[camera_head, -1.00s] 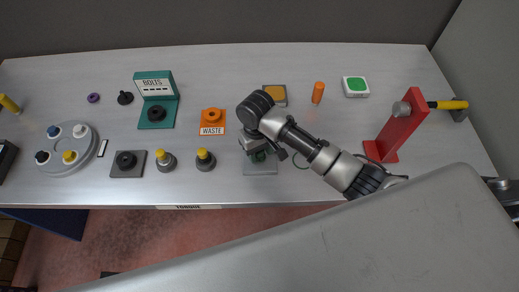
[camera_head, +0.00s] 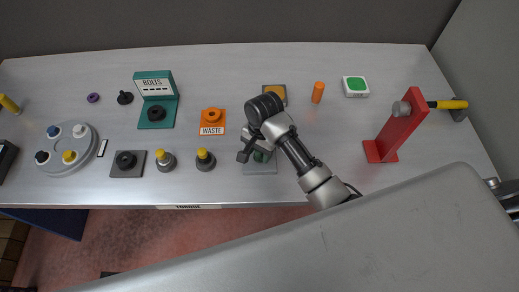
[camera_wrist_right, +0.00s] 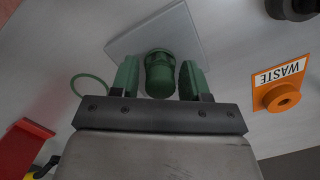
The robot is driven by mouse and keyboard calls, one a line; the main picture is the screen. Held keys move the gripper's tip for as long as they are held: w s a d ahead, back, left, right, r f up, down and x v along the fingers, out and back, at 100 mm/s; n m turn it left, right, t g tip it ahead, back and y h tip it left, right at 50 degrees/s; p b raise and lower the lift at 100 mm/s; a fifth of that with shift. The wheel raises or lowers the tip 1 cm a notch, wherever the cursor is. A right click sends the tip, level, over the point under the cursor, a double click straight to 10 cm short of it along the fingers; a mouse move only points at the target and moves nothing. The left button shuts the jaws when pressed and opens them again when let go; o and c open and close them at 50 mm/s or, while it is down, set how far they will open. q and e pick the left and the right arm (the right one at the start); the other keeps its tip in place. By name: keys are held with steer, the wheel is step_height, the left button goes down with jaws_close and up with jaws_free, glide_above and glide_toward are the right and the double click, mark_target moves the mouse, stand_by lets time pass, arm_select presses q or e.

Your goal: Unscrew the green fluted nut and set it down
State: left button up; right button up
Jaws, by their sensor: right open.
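The green fluted nut (camera_wrist_right: 160,72) shows in the right wrist view, upright on a pale square plate (camera_wrist_right: 188,32). In the head view the nut (camera_head: 262,156) is partly hidden by my right gripper (camera_head: 254,151). In the wrist view my right gripper (camera_wrist_right: 160,80) is open, with one finger on each side of the nut and a narrow gap at both sides. Whatever lies under the nut is hidden. My left gripper is not in view.
A thin green ring (camera_wrist_right: 89,86) lies beside the plate. An orange waste holder (camera_head: 212,122) stands left of the gripper, and two yellow-topped dark pieces (camera_head: 205,159) (camera_head: 166,160) stand near the front edge. A red stand (camera_head: 396,126) is at the right.

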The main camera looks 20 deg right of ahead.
steer(key=c, duration=0.5)
steer(key=n, duration=0.5)
steer(key=shift+d+n+g+h, duration=0.1)
steer(key=shift+n+g+h, duration=0.2)
steer(key=shift+n, duration=0.1)
steer(key=n, duration=0.6)
steer(key=shift+h, duration=0.3)
steer(key=o, duration=0.5)
steer(key=m, duration=0.5)
steer(key=shift+m+y, duration=0.4)
steer(key=m, duration=0.6)
